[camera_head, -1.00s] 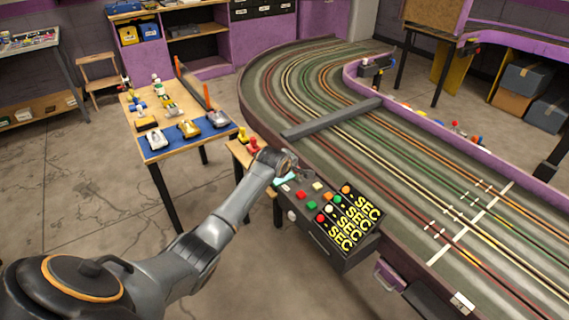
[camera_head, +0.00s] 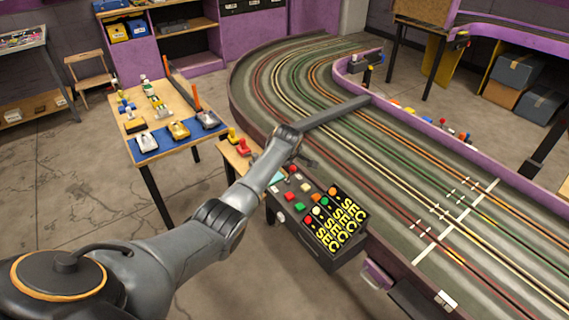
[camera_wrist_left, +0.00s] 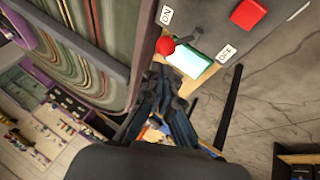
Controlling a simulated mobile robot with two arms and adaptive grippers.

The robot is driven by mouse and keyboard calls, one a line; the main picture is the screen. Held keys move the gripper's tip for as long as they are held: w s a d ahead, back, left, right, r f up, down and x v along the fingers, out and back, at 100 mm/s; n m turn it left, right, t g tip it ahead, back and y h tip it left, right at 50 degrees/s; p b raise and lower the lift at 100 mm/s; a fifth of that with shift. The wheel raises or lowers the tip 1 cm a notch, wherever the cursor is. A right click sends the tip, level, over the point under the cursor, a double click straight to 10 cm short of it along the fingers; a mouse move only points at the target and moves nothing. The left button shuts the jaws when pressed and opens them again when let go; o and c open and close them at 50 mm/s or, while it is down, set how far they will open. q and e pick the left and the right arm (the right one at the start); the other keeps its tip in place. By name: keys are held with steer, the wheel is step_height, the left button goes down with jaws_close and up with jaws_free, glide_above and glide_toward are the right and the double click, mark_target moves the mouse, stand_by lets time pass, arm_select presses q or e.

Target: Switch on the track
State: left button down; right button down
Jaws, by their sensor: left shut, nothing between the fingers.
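The control box (camera_head: 345,248) stands beside the track, with coloured buttons and yellow SEC lettering on top. At its far end is a lever with a red ball knob (camera_wrist_left: 165,46); the knob also shows in the head view (camera_head: 293,168). In the wrist view an ON label (camera_wrist_left: 166,15) and an OFF label (camera_wrist_left: 227,52) lie on either side of the lever, with a pale green panel (camera_wrist_left: 188,60) under it. I cannot tell the lever's setting. My left gripper (camera_wrist_left: 163,85) is shut and empty, its fingertips close to the knob; contact is unclear. My right gripper is not in view.
The slot track (camera_head: 330,100) curves behind the box, with a grey bar (camera_head: 335,113) across it. A table with toy cars on a blue mat (camera_head: 178,138) stands to the left. A red button (camera_wrist_left: 248,14) sits near the lever. Floor in front is clear.

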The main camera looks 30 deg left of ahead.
arm_select(q)
steer(key=shift+r, duration=0.25)
steer(key=w+a+r+p+v, duration=0.1)
steer(key=a+p+v, duration=0.1)
steer(key=v, duration=1)
steer(key=shift+r+p, duration=0.3)
steer(key=shift+r, duration=0.35)
steer(key=shift+d, duration=0.1)
